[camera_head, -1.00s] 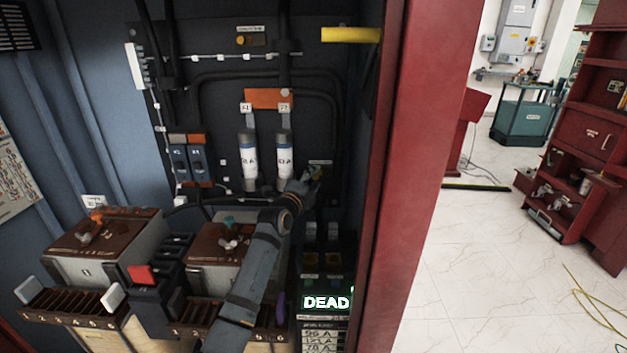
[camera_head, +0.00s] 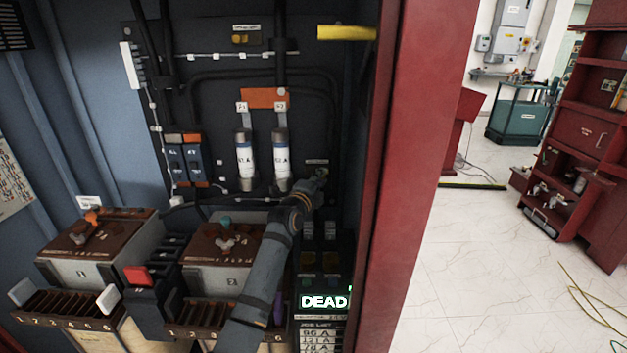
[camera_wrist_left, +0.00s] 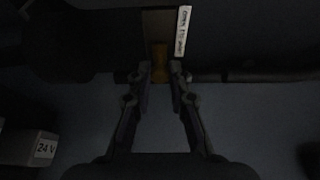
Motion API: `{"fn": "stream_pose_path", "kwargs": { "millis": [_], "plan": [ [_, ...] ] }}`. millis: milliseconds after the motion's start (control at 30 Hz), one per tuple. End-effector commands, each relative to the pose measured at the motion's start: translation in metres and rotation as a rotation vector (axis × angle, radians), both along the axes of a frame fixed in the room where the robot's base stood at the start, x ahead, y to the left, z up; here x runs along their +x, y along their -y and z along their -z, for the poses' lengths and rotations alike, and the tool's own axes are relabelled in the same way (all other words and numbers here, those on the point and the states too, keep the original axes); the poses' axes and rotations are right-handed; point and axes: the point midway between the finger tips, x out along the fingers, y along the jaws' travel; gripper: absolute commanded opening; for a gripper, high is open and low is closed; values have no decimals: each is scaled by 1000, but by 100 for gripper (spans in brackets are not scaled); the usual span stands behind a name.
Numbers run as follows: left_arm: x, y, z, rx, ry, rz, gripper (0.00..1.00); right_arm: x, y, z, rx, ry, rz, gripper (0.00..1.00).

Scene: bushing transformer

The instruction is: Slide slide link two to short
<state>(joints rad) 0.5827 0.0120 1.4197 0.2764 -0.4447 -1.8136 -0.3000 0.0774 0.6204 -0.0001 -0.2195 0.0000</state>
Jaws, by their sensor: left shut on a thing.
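My left gripper (camera_head: 319,176) reaches up to the back panel, just right of the two fuses. A small pale label (camera_head: 317,162) shows just above it. In the left wrist view, the two fingers (camera_wrist_left: 160,80) stand close on either side of a small brass slide link (camera_wrist_left: 160,66) and are shut on it. The link sits below a dark brown plate, with a white label (camera_wrist_left: 183,31) beside it whose lettering is hard to read. In the head view the gripper hides the link. A second brass piece (camera_head: 246,39) sits higher on the panel. My right gripper is not in view.
Two upright fuses (camera_head: 244,158) (camera_head: 281,160) stand close left of the gripper. Below are a "DEAD" display (camera_head: 324,301) and brown-topped boxes (camera_head: 226,244). A red cabinet post (camera_head: 405,180) bounds the right side, and a yellow bar (camera_head: 346,33) sticks out above.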

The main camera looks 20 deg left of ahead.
Motion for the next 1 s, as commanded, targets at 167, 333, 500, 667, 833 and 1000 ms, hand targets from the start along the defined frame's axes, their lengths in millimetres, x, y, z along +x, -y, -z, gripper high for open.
{"fn": "stream_pose_path", "kwargs": {
  "millis": [167,333,500,667,833,1000],
  "plan": [
    [0,1,1,-5,-3,3,0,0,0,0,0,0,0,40],
    [0,1,1,-4,-2,2,39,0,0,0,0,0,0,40],
    [0,1,0,-3,-1,2,42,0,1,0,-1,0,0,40],
    [-1,0,0,-3,-1,2,42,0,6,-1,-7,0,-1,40],
    [-23,-2,2,-2,-1,2,42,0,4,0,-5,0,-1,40],
    [-64,-7,2,-1,-2,2,42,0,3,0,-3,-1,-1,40]
  ]
}}
